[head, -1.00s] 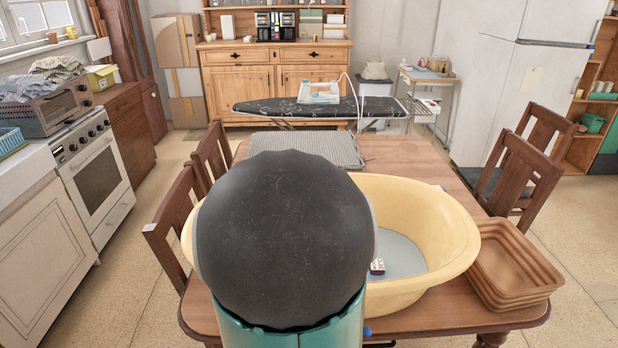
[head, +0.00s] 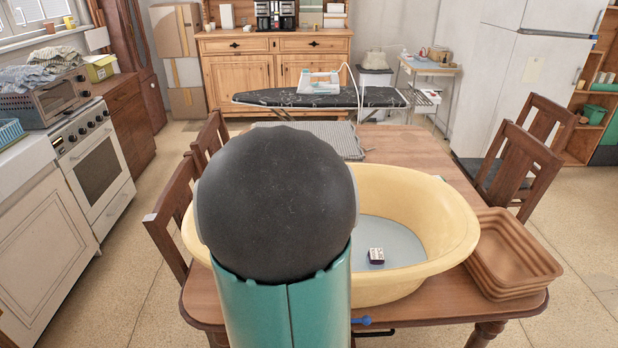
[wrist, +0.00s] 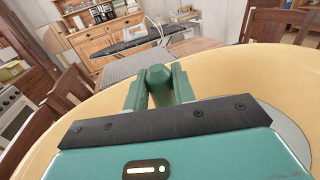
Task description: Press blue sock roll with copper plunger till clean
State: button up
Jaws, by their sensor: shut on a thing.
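In the wrist view my gripper (wrist: 157,82) is shut on a green, faceted knob (wrist: 157,74) between its two green fingers, over the tub. The knob looks like a handle end. What lies below it is hidden, so no copper part shows. In the head view my own arm hides the gripper. The cream-yellow oval tub (head: 445,228) stands on the table with pale blue-grey water (head: 395,232) in it. A small dark-and-white block (head: 376,256) shows in the water. I cannot make out the blue sock roll; the tub's left part is behind my arm.
Brown stacked baskets (head: 512,255) stand right of the tub. A blue-ended thing (head: 361,321) is at the table's front edge. A grey striped mat (head: 340,140) lies behind the tub. Wooden chairs (head: 522,160) flank the wooden table (head: 420,150). An ironing board (head: 385,97) stands beyond.

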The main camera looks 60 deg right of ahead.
jog(key=shift+r, duration=1.8)
jog(key=shift+f, duration=0.15)
jog(key=shift+f, duration=1.65)
jog(key=shift+r, duration=1.8)
